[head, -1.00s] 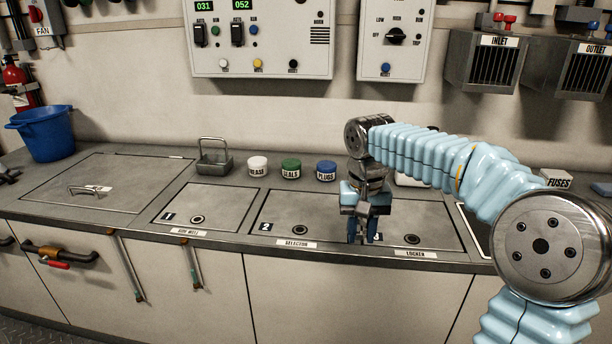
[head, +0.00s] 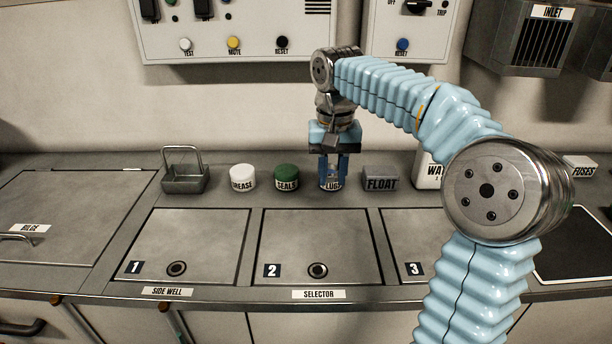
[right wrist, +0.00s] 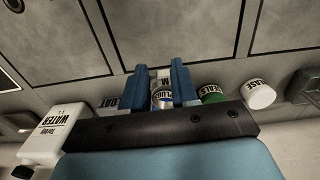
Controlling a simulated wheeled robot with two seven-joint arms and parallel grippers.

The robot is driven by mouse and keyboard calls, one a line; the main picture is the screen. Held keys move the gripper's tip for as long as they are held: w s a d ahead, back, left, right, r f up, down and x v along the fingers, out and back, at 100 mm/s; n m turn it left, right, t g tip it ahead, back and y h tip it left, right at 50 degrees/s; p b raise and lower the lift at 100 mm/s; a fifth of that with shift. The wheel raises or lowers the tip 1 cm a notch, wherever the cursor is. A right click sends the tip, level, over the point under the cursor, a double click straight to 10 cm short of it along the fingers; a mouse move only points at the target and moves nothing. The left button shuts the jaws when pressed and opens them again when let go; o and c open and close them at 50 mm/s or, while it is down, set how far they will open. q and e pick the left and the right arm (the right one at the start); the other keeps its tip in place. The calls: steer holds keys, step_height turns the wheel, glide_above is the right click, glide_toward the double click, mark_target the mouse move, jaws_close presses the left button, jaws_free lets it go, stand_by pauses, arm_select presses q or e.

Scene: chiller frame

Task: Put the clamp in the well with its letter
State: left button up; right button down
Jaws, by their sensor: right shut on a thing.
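My right gripper (head: 333,176) points down at the back of the counter, in front of the blue-lidded PLUGS jar. In the right wrist view, its two blue fingers (right wrist: 161,85) are shut on a small pale piece (right wrist: 164,75), probably the clamp, seen only in part. It bears a letter that looks like M, or W if inverted. Three flush lids lie shut in the counter: lid 1 (head: 199,240), labelled SIDE WELL, lid 2 (head: 316,232), labelled SELECTOR, and lid 3 (head: 412,235), partly behind my arm. No lettered well shows. My left gripper is out of view.
Along the back stand a wire-handled metal basket (head: 186,178), a GREASE jar (head: 243,178), a SEALS jar (head: 287,178), the PLUGS jar (right wrist: 163,101), a grey FLOAT block (head: 381,181) and a white WATER container (head: 427,170). A BILGE hatch (head: 70,205) is at left. The lids are clear.

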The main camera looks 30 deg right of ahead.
steer(key=w+d+f+p, duration=0.1)
steer(key=w+d+f, duration=0.3)
steer(key=d, duration=0.4)
glide_toward(355, 199)
steer(key=shift+s+a+f, duration=0.3)
steer(key=shift+a+f, duration=0.4)
steer(key=shift+a, duration=0.15)
steer(key=shift+w+d+f, duration=0.25)
steer(key=shift+d+f, duration=0.3)
steer(key=shift+f, duration=0.15)
steer(key=shift+w+d+f+p, duration=0.1)
steer(key=shift+d+f+p, duration=0.1)
steer(key=shift+f, duration=0.75)
steer(key=shift+d+f+p, duration=0.1)
steer(key=shift+f+p, duration=0.05)
steer(key=shift+f, duration=0.75)
steer(key=shift+f, duration=0.1)
steer(key=c, duration=0.9)
jaws_free()
steer(key=shift+o, duration=0.2)
